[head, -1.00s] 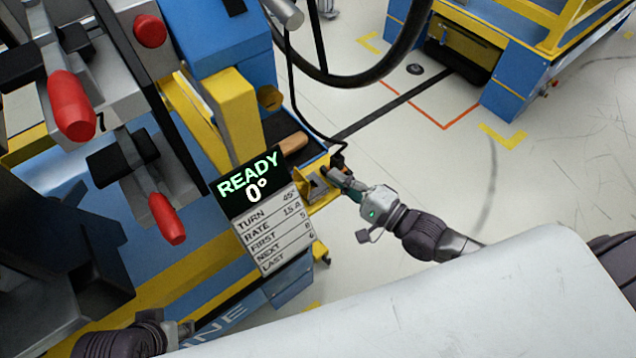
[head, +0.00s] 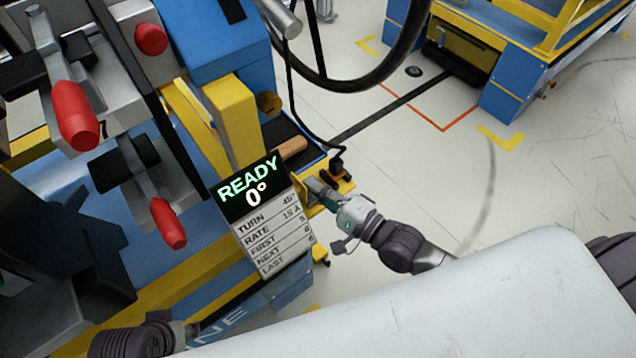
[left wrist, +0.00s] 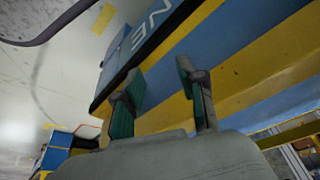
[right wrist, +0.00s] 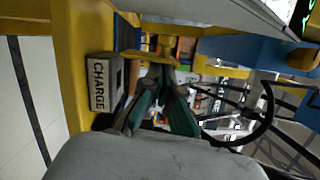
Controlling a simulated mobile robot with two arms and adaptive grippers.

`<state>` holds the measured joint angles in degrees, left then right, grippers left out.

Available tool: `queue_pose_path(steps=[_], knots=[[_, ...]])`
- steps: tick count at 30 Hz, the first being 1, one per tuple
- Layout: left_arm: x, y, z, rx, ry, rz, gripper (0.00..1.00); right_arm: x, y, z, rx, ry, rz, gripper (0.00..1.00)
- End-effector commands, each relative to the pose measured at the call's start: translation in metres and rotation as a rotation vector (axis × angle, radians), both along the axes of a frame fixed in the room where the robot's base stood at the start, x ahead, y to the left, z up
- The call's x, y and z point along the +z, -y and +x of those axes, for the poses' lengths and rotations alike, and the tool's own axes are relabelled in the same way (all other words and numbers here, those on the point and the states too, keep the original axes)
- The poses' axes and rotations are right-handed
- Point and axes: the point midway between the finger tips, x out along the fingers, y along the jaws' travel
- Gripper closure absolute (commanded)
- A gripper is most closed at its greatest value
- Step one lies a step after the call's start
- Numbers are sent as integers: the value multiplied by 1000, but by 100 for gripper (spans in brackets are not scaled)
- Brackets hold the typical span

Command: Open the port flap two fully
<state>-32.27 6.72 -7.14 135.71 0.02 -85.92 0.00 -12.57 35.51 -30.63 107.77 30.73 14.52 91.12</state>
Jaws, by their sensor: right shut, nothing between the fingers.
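My right gripper (head: 319,188) is shut and empty at the yellow corner bracket (head: 343,187) of the blue and yellow bench, close to the right edge of the READY screen. In the right wrist view its closed fingertips (right wrist: 164,84) point past a grey block marked CHARGE (right wrist: 103,84), which sits on a yellow frame to their left. I cannot make out a flap marked two; the fingers and screen hide part of this corner. My left gripper (left wrist: 160,95) is open and empty, beside the blue and yellow bench side (left wrist: 235,55).
The READY 0° screen (head: 250,190) stands just left of my right gripper. A black and orange plug-like part (head: 338,170) with a black cable is behind it. A wooden handle (head: 290,148) lies nearby. Red-handled clamps (head: 77,115) fill the left. Floor is free to the right.

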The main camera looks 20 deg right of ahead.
Motion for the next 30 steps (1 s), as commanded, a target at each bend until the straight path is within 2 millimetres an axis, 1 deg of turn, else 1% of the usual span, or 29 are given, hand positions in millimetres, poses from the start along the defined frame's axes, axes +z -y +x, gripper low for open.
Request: queue_pose_path(steps=[1, 9, 13, 15, 18, 30], knots=[[-7, 1, 3, 0, -10, 1, 60, 6, -3, -1, 0, 1, 1, 100], [-70, 3, 8, -6, -40, 2, 60, 7, -10, -3, 1, 27, -74, 100], [-91, 3, 7, -8, -49, 3, 60, 6, -13, -5, 3, 30, -85, 100], [-98, 3, 6, -9, -52, 2, 60, 6, -15, -6, 4, 31, -84, 100], [-102, 3, 6, -9, -53, 3, 60, 5, -16, -7, 6, 32, -83, 100], [-103, 3, 5, -9, -55, 2, 60, 5, -16, -9, 7, 32, -79, 100]])
